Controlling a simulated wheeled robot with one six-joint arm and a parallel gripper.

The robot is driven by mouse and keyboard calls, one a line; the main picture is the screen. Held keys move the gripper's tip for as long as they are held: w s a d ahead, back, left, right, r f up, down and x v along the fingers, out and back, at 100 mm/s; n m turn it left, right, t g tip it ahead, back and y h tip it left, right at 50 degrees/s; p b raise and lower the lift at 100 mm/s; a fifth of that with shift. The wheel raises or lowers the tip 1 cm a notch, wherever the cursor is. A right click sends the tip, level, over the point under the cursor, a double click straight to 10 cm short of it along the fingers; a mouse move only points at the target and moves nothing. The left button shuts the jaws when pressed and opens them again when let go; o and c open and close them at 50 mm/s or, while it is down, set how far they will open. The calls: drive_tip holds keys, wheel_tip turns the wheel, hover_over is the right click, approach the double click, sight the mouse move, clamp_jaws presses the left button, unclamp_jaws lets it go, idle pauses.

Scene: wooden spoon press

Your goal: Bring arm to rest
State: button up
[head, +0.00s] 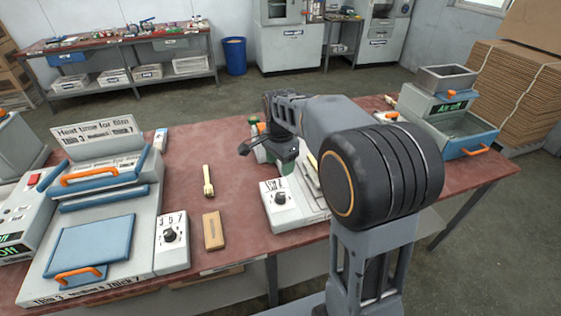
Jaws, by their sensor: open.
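My arm stands at the right of the red-topped table (235,155) in the head view and reaches back to the left over it. My gripper (266,156) hangs low over the middle of the table, behind the white control box with a dial (282,207). It is open, and I see nothing held between its fingers. My arm partly hides the area under and behind it. A wooden spoon (208,182) lies on the table to the left of my gripper, apart from it.
A wooden block (213,231) lies in front of the spoon. At the left stands a press with blue lids and orange handles (95,242), with a dial box (172,243) beside it. A machine with a blue tray (468,139) stands at the right. The table middle is mostly clear.

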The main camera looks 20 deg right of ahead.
drive_tip(key=s+n+t, duration=0.3)
drive_tip(key=s+n, duration=1)
drive_tip(key=s, duration=0.4)
drive_tip(key=shift+n+t, duration=0.3)
drive_tip(key=shift+n, duration=0.1)
drive_tip(key=shift+a+r, duration=0.1)
